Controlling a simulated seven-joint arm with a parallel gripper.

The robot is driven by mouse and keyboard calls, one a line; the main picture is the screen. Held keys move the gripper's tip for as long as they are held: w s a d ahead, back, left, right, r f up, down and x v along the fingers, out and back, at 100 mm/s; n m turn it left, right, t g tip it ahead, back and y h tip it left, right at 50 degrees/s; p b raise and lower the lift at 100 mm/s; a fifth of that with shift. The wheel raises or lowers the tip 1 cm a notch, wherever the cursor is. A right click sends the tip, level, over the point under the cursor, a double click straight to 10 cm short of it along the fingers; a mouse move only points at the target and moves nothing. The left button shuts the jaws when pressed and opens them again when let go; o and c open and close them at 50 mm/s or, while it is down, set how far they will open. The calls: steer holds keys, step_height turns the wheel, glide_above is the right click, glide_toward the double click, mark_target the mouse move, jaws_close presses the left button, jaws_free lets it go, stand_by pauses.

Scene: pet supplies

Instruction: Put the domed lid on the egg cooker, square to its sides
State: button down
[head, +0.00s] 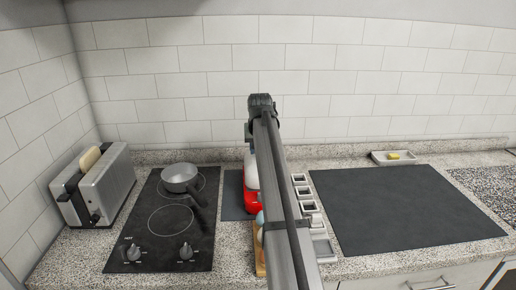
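A red appliance, likely the egg cooker (251,202), stands on a dark mat left of centre, mostly hidden behind my arm. A pale whitish shape (249,170) shows just above the red part at the arm's left edge. It may be the domed lid, but I cannot tell whether it rests on the red part, is held above it, or sits square. My arm rises through the middle of the view and bends down behind itself near the back wall. My gripper is hidden behind the arm, so its fingers do not show.
A cooktop (155,222) with a grey saucepan (180,177) and a toaster (105,187) stand left. A wooden board (260,262) with a pale blue rounded item (260,219) lies in front. Several square frames (305,192) stand right. A large dark panel (400,210) is clear.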

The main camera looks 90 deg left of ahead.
steer(key=shift+f, duration=0.4)
stand_by(1.0)
steer(key=c, duration=0.7)
jaws_free()
steer(key=shift+c, duration=0.2)
steer(key=v, duration=1.3)
steer(key=shift+d+r, duration=0.2)
steer(key=shift+r, duration=0.1)
